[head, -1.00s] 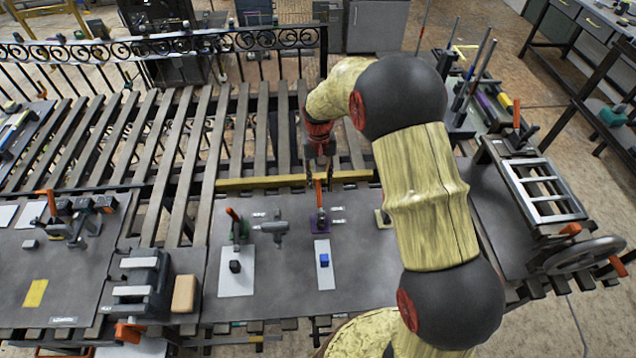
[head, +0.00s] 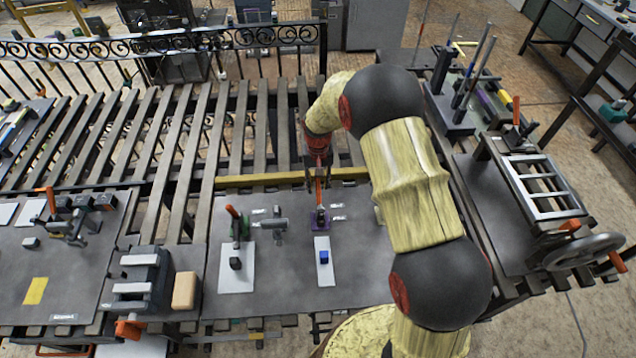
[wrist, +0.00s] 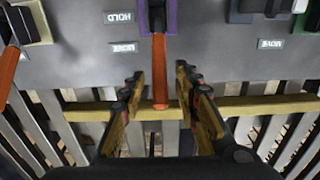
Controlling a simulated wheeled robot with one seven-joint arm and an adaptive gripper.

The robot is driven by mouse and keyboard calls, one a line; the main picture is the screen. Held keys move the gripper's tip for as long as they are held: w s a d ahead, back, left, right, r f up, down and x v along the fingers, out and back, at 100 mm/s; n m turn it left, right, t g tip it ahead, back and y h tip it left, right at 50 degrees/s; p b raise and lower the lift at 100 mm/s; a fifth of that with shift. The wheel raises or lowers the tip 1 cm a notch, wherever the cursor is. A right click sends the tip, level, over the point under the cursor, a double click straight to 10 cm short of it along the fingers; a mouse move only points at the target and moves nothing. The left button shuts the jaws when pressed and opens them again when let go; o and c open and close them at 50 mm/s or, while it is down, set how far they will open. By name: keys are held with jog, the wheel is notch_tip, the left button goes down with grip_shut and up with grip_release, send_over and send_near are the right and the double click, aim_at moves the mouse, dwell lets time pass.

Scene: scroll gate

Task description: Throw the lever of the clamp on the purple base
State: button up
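The clamp on the purple base (head: 320,224) stands at the back of the middle dark plate. Its orange lever (head: 318,194) sticks up from it. In the wrist view, the purple base (wrist: 172,16) is at the top edge, and the lever (wrist: 160,72) points down the picture. My gripper (wrist: 161,92) is open, with one finger on each side of the lever's free end. Gaps show on both sides, so the fingers do not appear to touch it. In the head view, my gripper (head: 317,178) is over the lever and partly hides its tip.
A second clamp on a green base (head: 240,228) with an orange lever stands to the left. A blue block (head: 324,257) lies on a white strip in front of the purple base. A yellow rail (head: 250,182) runs behind the plate.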

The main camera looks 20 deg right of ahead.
jog(key=shift+c, duration=0.8)
grip_shut()
